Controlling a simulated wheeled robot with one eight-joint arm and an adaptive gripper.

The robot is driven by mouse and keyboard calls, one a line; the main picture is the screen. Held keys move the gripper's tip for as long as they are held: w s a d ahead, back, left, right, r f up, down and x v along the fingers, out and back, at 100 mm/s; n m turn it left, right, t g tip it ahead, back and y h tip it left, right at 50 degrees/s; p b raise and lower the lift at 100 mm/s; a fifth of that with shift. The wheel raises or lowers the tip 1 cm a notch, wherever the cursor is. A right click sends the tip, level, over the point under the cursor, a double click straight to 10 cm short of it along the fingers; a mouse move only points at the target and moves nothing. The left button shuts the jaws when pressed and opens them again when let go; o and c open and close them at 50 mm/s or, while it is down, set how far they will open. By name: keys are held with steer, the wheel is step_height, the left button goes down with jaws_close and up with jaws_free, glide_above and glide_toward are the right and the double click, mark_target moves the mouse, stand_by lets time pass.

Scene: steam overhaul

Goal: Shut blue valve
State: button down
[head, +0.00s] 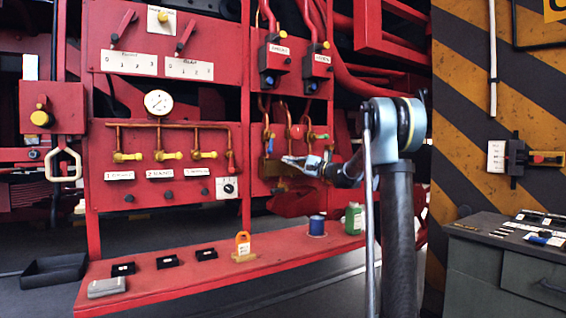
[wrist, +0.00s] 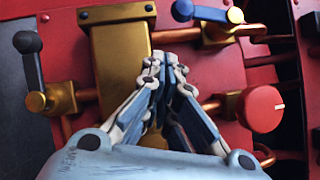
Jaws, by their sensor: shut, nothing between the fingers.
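The blue valve (wrist: 207,13) shows at the top of the wrist view as a blue lever on a brass body. Its lever runs roughly along the pipe there. A blue handle (head: 269,147) also shows on the red panel in the head view, left of a red round knob. My gripper (wrist: 160,62) is shut and empty, with its fingertips in front of a brass block (wrist: 120,60), below and left of the blue lever. In the head view my gripper (head: 287,160) points left, close to the panel. I cannot tell whether it touches anything.
A red round knob (wrist: 261,108) stands right of my fingers, and a dark lever (wrist: 32,70) stands at the left. Copper pipes run between them. A green handle (head: 318,136) is right on the panel. A red shelf (head: 180,284) with small items lies below.

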steer(key=v, duration=0.9)
steer(key=shift+s, duration=0.35)
step_height(320, 180, up, 6)
steer(key=d+n+g+h, duration=0.1)
steer(key=n+h, duration=0.1)
steer(key=n, duration=0.1)
steer(key=shift+w+d+n, duration=0.25)
steer(key=shift+w+n, duration=0.05)
steer(key=shift+w, duration=0.15)
steer(key=shift+a, duration=0.1)
